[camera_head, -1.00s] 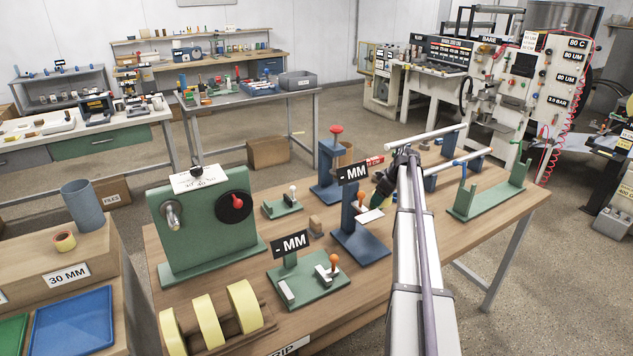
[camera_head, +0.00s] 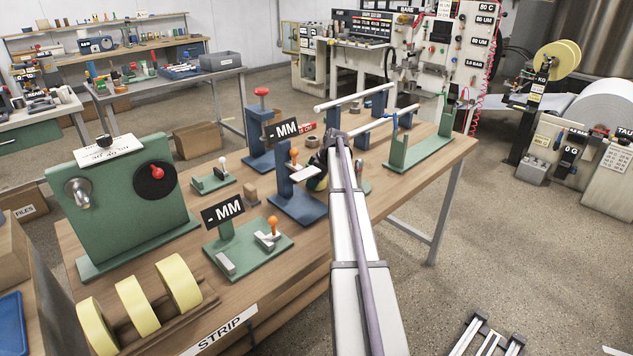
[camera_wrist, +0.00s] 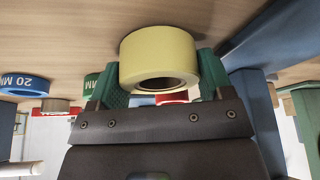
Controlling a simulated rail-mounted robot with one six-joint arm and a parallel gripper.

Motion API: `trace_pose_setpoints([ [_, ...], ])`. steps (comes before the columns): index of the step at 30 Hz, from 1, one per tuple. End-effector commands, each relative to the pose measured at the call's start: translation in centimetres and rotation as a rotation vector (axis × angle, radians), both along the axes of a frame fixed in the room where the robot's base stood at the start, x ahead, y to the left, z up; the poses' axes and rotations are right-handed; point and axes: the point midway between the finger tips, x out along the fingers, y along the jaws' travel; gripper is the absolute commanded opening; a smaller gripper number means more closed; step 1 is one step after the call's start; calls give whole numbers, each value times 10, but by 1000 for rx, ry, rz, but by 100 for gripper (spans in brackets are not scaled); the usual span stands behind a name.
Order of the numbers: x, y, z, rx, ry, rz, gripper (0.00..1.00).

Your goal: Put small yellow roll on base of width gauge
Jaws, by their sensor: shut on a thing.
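My gripper (camera_wrist: 158,82) is shut on a small pale yellow roll (camera_wrist: 160,58), held between green fingertips with its hole showing in the wrist view. In the head view my gripper (camera_head: 318,172) is partly hidden behind my arm, just right of a blue gauge with a "- MM" sign (camera_head: 283,131). That gauge has a blue base (camera_head: 298,207) and an orange knob. A green gauge base (camera_head: 250,258) with another "- MM" sign (camera_head: 223,211) and orange knob stands nearer on the table. I cannot tell which is the width gauge.
Large yellow rolls (camera_head: 138,306) sit on a wooden holder at the table's front left. A green dial device (camera_head: 125,215) stands behind them. A blue stand with a red knob (camera_head: 261,120) and a green bracket (camera_head: 425,150) stand farther back. A "20 MM" ring (camera_wrist: 25,84) shows in the wrist view.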

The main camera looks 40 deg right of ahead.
Motion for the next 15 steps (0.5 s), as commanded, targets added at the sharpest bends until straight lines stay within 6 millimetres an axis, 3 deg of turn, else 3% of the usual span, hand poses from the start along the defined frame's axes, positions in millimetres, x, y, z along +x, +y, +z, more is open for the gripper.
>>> trace_pose_setpoints([
  [1,0,0,-4,0,0,0,49],
  [2,0,0,-3,0,0,0,74],
  [3,0,0,-2,0,0,0,78],
  [9,0,0,-2,0,0,0,97],
  [15,0,0,-2,0,0,0,99],
])
